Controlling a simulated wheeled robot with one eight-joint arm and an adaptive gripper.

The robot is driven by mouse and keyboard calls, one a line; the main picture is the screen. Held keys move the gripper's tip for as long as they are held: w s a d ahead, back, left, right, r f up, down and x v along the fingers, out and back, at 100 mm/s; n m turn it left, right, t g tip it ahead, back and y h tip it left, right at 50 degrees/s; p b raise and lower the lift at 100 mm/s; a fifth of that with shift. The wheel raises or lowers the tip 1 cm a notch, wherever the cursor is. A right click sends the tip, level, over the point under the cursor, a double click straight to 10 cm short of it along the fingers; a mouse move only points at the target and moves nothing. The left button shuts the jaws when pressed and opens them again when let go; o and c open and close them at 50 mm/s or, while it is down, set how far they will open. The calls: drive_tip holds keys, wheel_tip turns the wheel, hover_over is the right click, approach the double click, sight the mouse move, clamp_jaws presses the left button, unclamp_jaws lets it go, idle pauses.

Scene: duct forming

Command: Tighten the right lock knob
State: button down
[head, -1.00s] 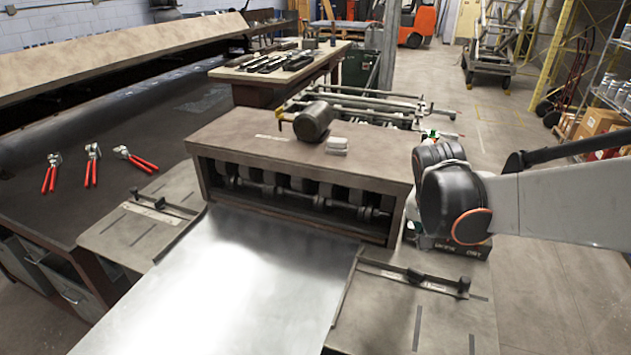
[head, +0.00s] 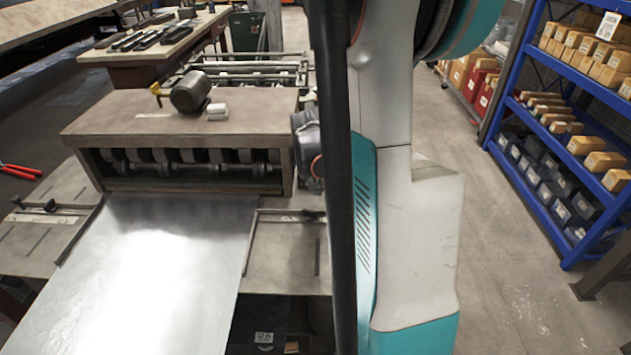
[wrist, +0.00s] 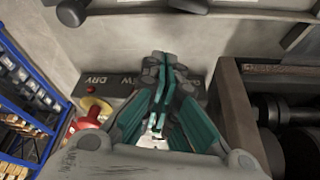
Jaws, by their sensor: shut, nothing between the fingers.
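The right guide bar (head: 272,214) lies on the table wing right of the metal sheet. A dark lock knob (head: 312,215) on it shows beside my arm, which hides the bar's right end. In the wrist view, two dark knobs show at the top edge, one near the middle (wrist: 188,5) and one at the left (wrist: 72,12). My gripper (wrist: 165,66) has its teal fingers together and empty, apart from both knobs. It is over the area beside the roller housing. In the head view my arm hides the fingers.
The roller housing (head: 180,122) stands behind the sheet (head: 150,245); its side is close at right in the wrist view. A dark panel (wrist: 100,84) and a red button with a yellow ring (wrist: 92,112) are near the gripper. A blue shelf (head: 540,125) stands at right.

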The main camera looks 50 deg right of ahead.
sight(310, 214)
drive_tip(key=b+x, duration=0.1)
drive_tip(key=x, duration=0.3)
drive_tip(key=shift+a, duration=0.15)
drive_tip(key=shift+s+a+r+b, duration=0.15)
drive_tip(key=shift+s+a, duration=0.3)
drive_tip(key=shift+a, duration=0.4)
drive_tip(key=shift+s+a+r+b, duration=0.15)
drive_tip(key=shift+s+a, duration=0.3)
drive_tip(key=shift+a, duration=0.45)
